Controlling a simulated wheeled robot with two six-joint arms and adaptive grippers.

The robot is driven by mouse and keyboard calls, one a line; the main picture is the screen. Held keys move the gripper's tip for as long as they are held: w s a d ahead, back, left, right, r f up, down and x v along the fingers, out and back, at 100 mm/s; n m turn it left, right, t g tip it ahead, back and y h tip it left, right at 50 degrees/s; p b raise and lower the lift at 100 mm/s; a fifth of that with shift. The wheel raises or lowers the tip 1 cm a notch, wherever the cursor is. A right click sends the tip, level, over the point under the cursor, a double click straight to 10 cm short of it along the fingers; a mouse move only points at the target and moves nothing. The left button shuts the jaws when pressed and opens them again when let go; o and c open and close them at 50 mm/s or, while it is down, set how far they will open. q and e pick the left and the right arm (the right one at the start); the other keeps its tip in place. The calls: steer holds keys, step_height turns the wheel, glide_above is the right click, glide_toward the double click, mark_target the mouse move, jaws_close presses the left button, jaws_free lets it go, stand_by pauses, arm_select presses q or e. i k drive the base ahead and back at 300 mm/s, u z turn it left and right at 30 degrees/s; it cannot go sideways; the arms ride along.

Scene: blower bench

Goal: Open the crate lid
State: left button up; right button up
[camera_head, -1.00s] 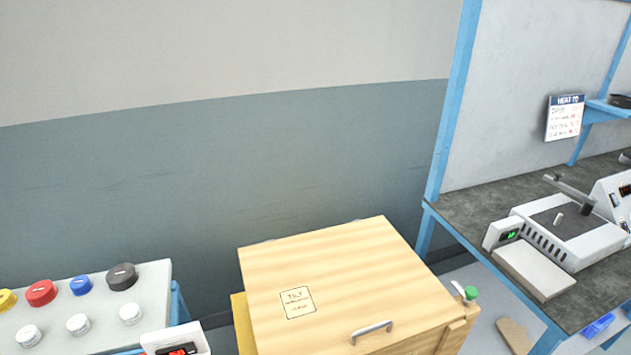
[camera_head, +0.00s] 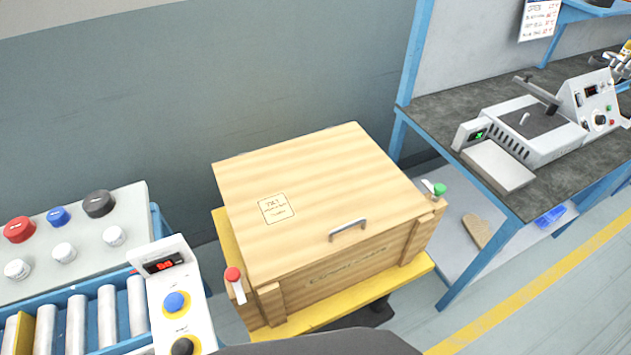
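The wooden crate (camera_head: 330,272) stands in the middle of the head view on a yellow platform (camera_head: 390,300). Its flat wooden lid (camera_head: 310,185) lies shut on top, with a printed label on it. A metal handle (camera_head: 348,229) sits at the lid's front edge. A lever with a red knob (camera_head: 233,276) is at the crate's front left corner. A lever with a green knob (camera_head: 439,190) is at its right side. Neither of my grippers shows in the view.
A roller conveyor (camera_head: 75,318) and a panel of coloured knobs (camera_head: 70,232) stand at the left, with a control post (camera_head: 170,290) close to the crate. A blue-framed bench (camera_head: 440,120) with a machine (camera_head: 540,125) is at the right. Open floor lies at the front right.

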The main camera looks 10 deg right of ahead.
mark_target(292, 206)
steer(key=u, duration=0.05)
steer(key=k, duration=1.15)
steer(key=z, duration=0.95)
steer(key=i, duration=1.4)
steer(key=u, duration=0.85)
